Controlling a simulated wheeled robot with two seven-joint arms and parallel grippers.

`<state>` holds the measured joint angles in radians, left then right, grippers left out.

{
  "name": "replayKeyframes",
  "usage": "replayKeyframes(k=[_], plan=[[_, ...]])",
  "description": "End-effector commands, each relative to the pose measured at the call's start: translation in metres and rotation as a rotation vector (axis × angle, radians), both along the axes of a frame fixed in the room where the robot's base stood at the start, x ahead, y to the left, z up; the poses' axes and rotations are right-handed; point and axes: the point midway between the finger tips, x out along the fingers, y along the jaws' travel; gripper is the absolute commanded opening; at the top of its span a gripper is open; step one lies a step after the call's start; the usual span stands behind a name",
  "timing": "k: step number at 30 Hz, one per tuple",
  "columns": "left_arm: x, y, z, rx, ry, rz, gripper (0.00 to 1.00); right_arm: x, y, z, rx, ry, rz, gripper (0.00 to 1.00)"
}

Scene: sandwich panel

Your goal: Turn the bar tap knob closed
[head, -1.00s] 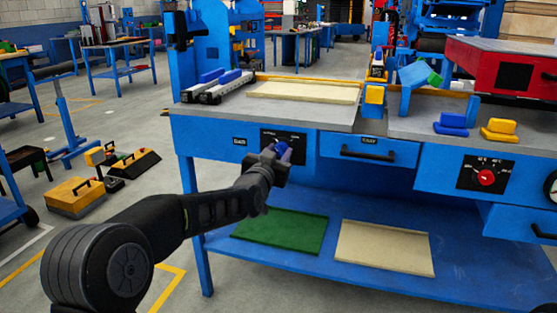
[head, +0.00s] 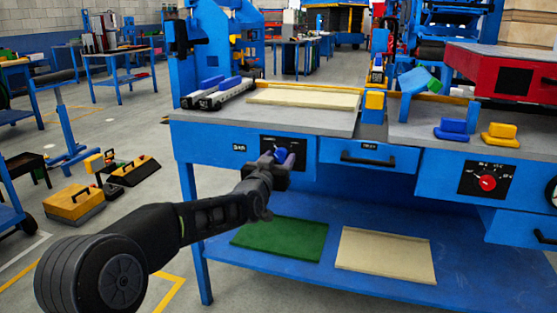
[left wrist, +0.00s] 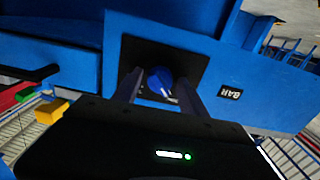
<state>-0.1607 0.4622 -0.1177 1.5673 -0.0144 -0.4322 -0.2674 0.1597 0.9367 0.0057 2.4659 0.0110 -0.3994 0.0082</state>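The bar tap knob is a blue knob (head: 281,154) on a black plate (head: 298,146) on the blue bench front, beside a small BAR label (head: 239,147). It also shows in the left wrist view as a blue knob (left wrist: 159,81) with a pale mark at its lower side. My left gripper (head: 276,161) is at the knob, partly covering it in the head view. In the left wrist view its two fingers (left wrist: 158,88) stand open on either side of the knob, with dark gaps between. My right gripper is not in view.
A drawer with a black handle (head: 368,160) is right of the plate. A red dial (head: 487,182) is further right. The worktop (head: 330,120) overhangs above the knob, and a lower shelf (head: 330,215) holds a green panel (head: 280,238) and a beige panel (head: 386,254).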

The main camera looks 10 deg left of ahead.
Motion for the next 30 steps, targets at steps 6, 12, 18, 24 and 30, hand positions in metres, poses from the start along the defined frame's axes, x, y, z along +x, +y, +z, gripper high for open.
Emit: replayKeyframes(k=[6, 12, 18, 24, 30], plan=[[0.0, 0.0, 0.001, 0.001, -0.001, 0.0, 0.57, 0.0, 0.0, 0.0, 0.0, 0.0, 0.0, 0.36], [-0.003, 0.001, 0.002, 0.001, -0.003, 0.001, 0.57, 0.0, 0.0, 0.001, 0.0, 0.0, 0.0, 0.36], [-0.023, 0.002, 0.003, 0.001, -0.002, 0.0, 0.57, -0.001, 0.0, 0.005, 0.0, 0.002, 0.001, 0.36], [-0.055, 0.004, 0.002, 0.001, -0.001, 0.0, 0.57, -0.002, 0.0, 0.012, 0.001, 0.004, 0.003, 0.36], [-0.076, 0.005, 0.001, 0.001, -0.001, 0.0, 0.57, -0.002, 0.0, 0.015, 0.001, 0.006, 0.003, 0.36]])
